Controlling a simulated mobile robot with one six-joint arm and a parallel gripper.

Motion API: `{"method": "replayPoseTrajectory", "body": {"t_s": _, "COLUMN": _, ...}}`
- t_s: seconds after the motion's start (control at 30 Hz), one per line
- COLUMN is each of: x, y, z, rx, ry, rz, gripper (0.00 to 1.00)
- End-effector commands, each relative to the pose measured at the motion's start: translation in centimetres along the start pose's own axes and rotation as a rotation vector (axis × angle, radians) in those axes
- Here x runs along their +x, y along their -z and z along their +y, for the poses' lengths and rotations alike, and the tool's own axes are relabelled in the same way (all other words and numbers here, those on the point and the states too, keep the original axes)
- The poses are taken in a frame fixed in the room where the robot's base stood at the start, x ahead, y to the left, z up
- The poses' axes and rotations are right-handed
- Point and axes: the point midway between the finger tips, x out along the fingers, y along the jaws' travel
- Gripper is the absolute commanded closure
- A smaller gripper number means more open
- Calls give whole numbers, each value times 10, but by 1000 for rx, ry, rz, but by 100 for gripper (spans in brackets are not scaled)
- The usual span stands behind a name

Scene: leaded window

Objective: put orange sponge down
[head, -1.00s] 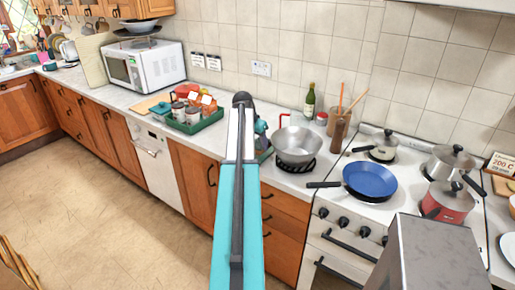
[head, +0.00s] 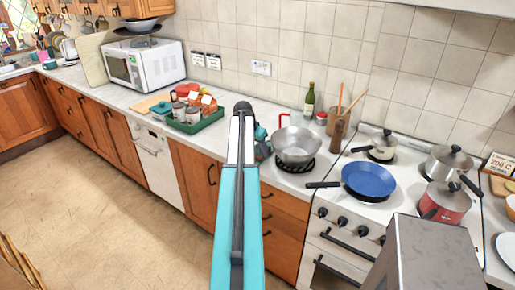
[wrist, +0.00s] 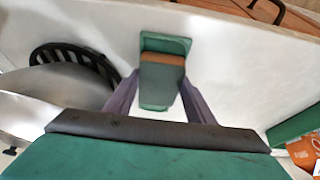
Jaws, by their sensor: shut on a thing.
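In the wrist view my gripper (wrist: 161,77) is shut on the orange sponge (wrist: 162,58), which shows a green-grey upper face and an orange-brown band at its far end. A green rectangular dish (wrist: 166,43) lies on the counter just beyond and partly under the sponge. I cannot tell whether the sponge touches the dish. In the head view my arm hides the fingers and the sponge.
A steel pan (head: 296,146) stands on a black trivet (head: 290,164) close beside the gripper. A green tray (head: 194,124) with jars and cartons is on the other side. The counter's front edge (wrist: 225,12) is near. The stove holds a blue frying pan (head: 369,180).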

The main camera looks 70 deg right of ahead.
Motion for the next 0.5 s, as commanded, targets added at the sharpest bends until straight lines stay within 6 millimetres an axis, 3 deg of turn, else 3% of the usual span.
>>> {"method": "replayPoseTrajectory", "body": {"t_s": 0.43, "x": 4, "y": -2, "z": 0, "rx": -1, "ry": 0, "rz": 0, "gripper": 72}}
{"method": "replayPoseTrajectory", "body": {"t_s": 0.47, "x": 4, "y": -2, "z": 0, "rx": -1, "ry": 0, "rz": 0, "gripper": 47}}
{"method": "replayPoseTrajectory", "body": {"t_s": 0.5, "x": 4, "y": -2, "z": 0, "rx": -1, "ry": 0, "rz": 0, "gripper": 40}}
